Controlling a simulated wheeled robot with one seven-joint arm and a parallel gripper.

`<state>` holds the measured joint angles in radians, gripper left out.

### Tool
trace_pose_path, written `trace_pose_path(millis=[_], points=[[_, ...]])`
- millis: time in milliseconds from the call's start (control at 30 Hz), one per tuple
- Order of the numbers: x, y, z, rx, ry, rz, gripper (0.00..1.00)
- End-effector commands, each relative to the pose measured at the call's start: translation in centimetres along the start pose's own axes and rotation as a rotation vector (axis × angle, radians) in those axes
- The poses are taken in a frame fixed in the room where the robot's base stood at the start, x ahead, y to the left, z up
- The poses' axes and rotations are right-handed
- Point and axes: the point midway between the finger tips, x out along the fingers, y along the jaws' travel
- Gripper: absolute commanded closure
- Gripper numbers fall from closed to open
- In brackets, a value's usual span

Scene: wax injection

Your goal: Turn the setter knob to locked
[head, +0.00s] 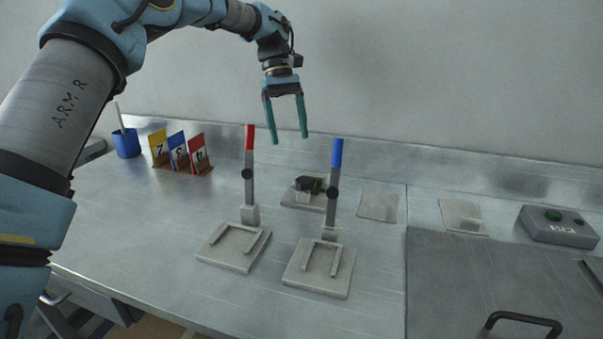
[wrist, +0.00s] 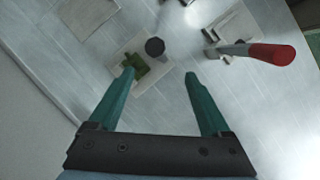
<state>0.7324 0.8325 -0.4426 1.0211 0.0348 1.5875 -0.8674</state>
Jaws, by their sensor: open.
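My gripper (head: 289,138) is open and empty, pointing down above the back of the worktop. A small fixture with a dark top (head: 304,183) and a green part (head: 318,187) stands on a pale plate beyond the two levers. In the wrist view a round dark knob (wrist: 155,47) and a green block (wrist: 135,66) show just beyond my open fingertips (wrist: 159,75), with nothing between the fingers. I take this to be the setter. The knob's setting cannot be read. The blue-handled lever partly hides the fixture in the head view.
A red-handled lever (head: 249,138) and a blue-handled lever (head: 336,153) stand upright on clamp plates. Numbered cards (head: 178,150) and a blue cup (head: 126,143) are at left. A grey button box (head: 556,226) is at right. The front left worktop is clear.

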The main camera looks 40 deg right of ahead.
Motion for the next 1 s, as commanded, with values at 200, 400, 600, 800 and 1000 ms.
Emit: trace_pose_path(millis=[200, 400, 600, 800, 1000], points=[[0.9, 1.1, 0.6, -0.005, -0.019, -0.007, 0.18], [4.3, 0.9, 0.7, -0.005, -0.020, -0.008, 0.18], [7.8, 0.8, 0.7, -0.006, -0.018, -0.008, 0.18], [10.1, 0.9, 0.7, -0.005, -0.017, -0.006, 0.18], [10.7, 0.9, 0.7, -0.004, -0.015, -0.005, 0.18]])
